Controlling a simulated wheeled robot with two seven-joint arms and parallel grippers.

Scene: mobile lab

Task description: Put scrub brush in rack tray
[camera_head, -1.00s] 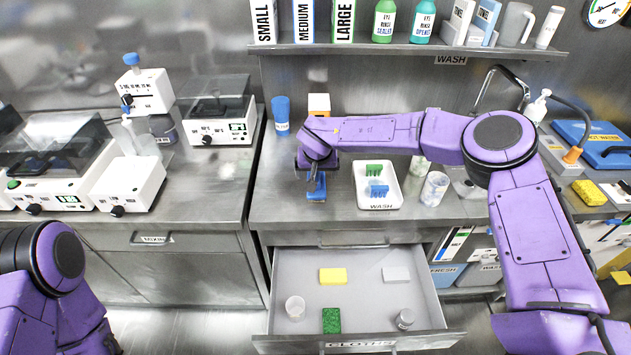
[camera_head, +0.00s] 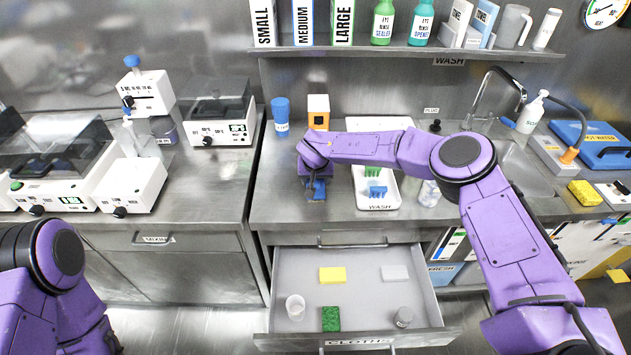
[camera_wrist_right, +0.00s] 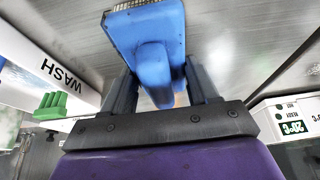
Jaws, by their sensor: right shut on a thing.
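A blue scrub brush (camera_head: 316,189) is in my right gripper (camera_head: 313,181), over the counter left of the tray. In the right wrist view my right gripper (camera_wrist_right: 163,95) is shut on the brush's blue handle (camera_wrist_right: 155,65), with its bristle head (camera_wrist_right: 130,5) at the top edge. The white rack tray (camera_head: 378,205), labelled WASH, lies to the right of the brush. In the wrist view the tray (camera_wrist_right: 55,60) and green rack (camera_wrist_right: 62,106) show at the left. My left gripper is out of view.
A blue cup (camera_head: 281,115) and an orange-and-white box (camera_head: 318,110) stand behind my right gripper. A beaker (camera_head: 429,193) stands right of the tray. Below, an open drawer (camera_head: 365,290) holds sponges and small containers. A shelf (camera_head: 410,50) with bottles runs above.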

